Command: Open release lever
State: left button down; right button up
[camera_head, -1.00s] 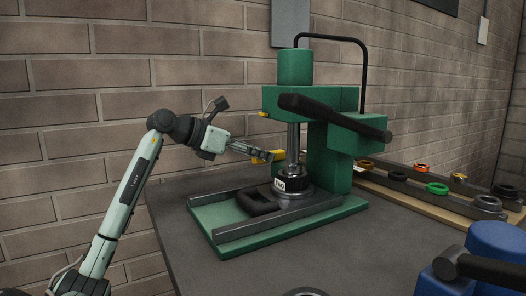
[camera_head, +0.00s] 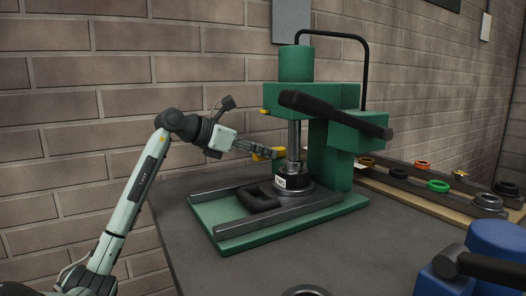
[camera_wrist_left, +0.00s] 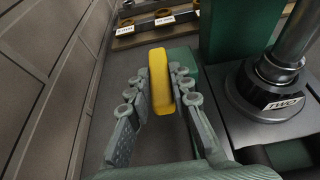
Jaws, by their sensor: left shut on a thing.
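The release lever (camera_head: 268,153) is a short yellow bar at the left of the green press (camera_head: 296,70), beside the column. My left gripper (camera_head: 253,149) comes in from the left and is shut on it. In the left wrist view the yellow lever (camera_wrist_left: 160,82) stands between the two grey fingers. The black die holder with a "TWO" label (camera_wrist_left: 270,90) is close to its right, apart from the fingers. My right gripper is not in view.
A long black handle (camera_head: 330,113) crosses the press front. A black block (camera_head: 258,198) lies between the base rails. A rack with several coloured rings (camera_head: 438,187) is at the right. A blue object (camera_head: 495,245) stands front right. A brick wall is behind.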

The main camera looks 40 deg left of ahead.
pick_arm(q)
jog(key=shift+a+f+m+h, duration=0.1)
jog(key=shift+a+m+h, duration=0.2)
jog(key=shift+m+h, duration=0.2)
jog(key=shift+w+a+r+m+g+h, duration=0.1)
jog(key=shift+w+a+m+g+h, duration=0.1)
jog(key=shift+m+g+h, duration=0.15)
jog(key=shift+w+a+r+m+g+h, duration=0.15)
jog(key=shift+m+g+h, duration=0.1)
jog(key=shift+m+h, duration=0.2)
jog(key=shift+a+m+g+h+p, duration=0.15)
jog(key=shift+m+g+h+p, duration=0.3)
jog(key=shift+m+h, duration=0.2)
jog(key=shift+f, duration=0.15)
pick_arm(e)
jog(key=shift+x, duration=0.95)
pick_arm(q)
jog(key=shift+h, duration=0.25)
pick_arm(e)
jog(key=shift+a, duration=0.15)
pick_arm(q)
jog(key=c, duration=1.4)
grip_release()
jog(key=shift+o, duration=0.2)
